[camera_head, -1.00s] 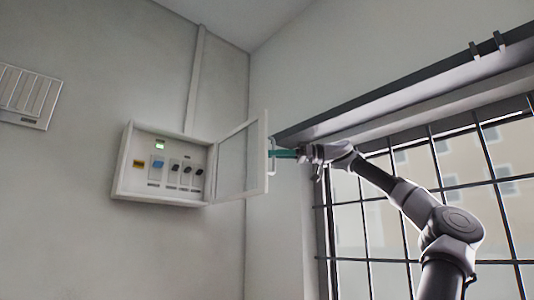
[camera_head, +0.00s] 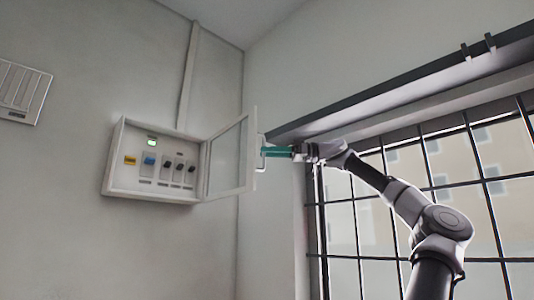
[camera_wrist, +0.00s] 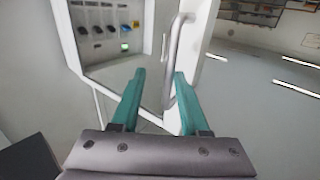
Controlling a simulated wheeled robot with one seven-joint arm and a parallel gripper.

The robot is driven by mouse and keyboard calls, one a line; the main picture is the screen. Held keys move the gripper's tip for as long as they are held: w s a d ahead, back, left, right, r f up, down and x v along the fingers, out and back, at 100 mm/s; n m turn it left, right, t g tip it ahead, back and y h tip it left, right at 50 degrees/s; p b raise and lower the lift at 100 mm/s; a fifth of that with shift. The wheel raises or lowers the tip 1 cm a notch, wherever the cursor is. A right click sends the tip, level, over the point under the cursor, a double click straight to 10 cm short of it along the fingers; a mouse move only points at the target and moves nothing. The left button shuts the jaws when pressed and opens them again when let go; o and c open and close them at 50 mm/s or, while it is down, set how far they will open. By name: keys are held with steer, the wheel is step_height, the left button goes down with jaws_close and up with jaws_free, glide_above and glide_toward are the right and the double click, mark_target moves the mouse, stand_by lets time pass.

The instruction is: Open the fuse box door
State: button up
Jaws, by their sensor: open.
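The fuse box (camera_head: 153,188) is a white wall-mounted box on the left wall, with several switches and a green light inside. Its door (camera_head: 250,150), a white frame with a clear pane, is hinged on the right and stands wide open. A metal bar handle (camera_head: 262,150) is on the door's outer face; it also shows in the wrist view (camera_wrist: 173,45). My gripper (camera_head: 268,151) is at the handle with its teal fingers open. In the wrist view my gripper (camera_wrist: 158,78) has the handle's lower end near or between its fingertips; contact cannot be told.
A barred window (camera_head: 430,190) with a dark ledge (camera_head: 400,85) above it lies to the right, close to my arm. A slatted vent (camera_head: 22,92) is on the left wall. A vertical conduit (camera_head: 188,75) runs above the box.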

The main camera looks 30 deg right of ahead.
steer(key=v, duration=1)
